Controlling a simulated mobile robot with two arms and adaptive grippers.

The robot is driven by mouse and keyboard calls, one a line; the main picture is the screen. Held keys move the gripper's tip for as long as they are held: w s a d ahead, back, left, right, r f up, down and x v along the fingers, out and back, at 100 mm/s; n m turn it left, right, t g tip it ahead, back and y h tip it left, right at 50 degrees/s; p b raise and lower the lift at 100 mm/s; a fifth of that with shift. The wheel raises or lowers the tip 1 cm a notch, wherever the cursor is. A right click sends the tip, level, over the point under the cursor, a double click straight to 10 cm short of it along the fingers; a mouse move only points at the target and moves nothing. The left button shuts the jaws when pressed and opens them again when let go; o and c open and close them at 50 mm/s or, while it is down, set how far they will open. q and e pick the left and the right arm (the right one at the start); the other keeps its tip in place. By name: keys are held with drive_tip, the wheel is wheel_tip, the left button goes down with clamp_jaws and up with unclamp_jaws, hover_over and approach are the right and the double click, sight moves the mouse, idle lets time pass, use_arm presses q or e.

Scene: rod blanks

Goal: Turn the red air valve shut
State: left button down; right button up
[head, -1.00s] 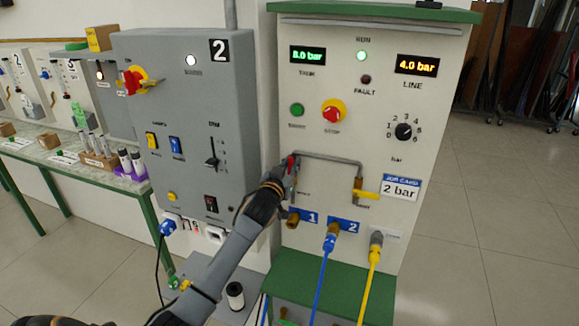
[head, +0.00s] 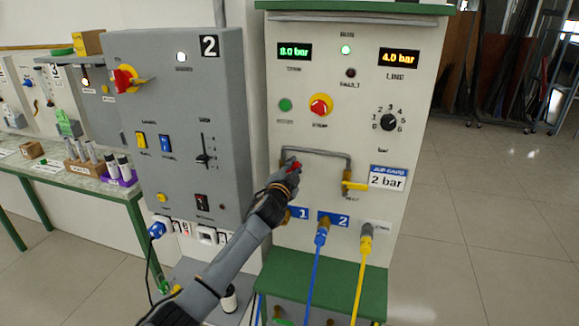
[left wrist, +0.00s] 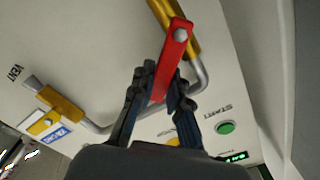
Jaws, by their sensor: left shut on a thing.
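The red air valve's lever (head: 294,167) is at the left end of the grey pipe on the white panel. In the left wrist view the red lever (left wrist: 177,48) pivots on a bolt over a brass body (left wrist: 187,38) and lies at an angle to it. My left gripper (head: 288,173) is at the lever. In the left wrist view its fingers (left wrist: 160,88) are shut on the lever's free end, one on each side. In the head view the gripper hides much of the valve. My right gripper is not in view.
A yellow vent valve (head: 356,186) is at the pipe's right end. Blue (head: 318,250) and yellow (head: 362,265) hoses hang below. The line display (head: 399,58) reads 4.0 bar. A grey cabinet (head: 177,120) stands to the left.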

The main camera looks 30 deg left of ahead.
sight(301, 171)
use_arm(q)
drive_tip(key=shift+w+d+f+m+b, duration=0.1)
drive_tip(key=shift+d+f+m+b, duration=0.3)
drive_tip(key=shift+m, duration=0.95)
drive_tip(key=shift+f+m+b, duration=0.1)
drive_tip(key=shift+f+m, duration=0.65)
drive_tip(key=shift+m, duration=0.55)
drive_tip(key=shift+w+d+f+m+b, duration=0.15)
drive_tip(key=shift+f+m, duration=0.4)
drive_tip(key=shift+m, duration=0.8)
drive_tip(key=shift+s+f, duration=0.1)
drive_tip(key=c, duration=1.3)
unclamp_jaws()
drive_tip(key=shift+d, duration=0.1)
drive_tip(key=v, duration=1.2)
drive_tip(key=shift+f, duration=0.1)
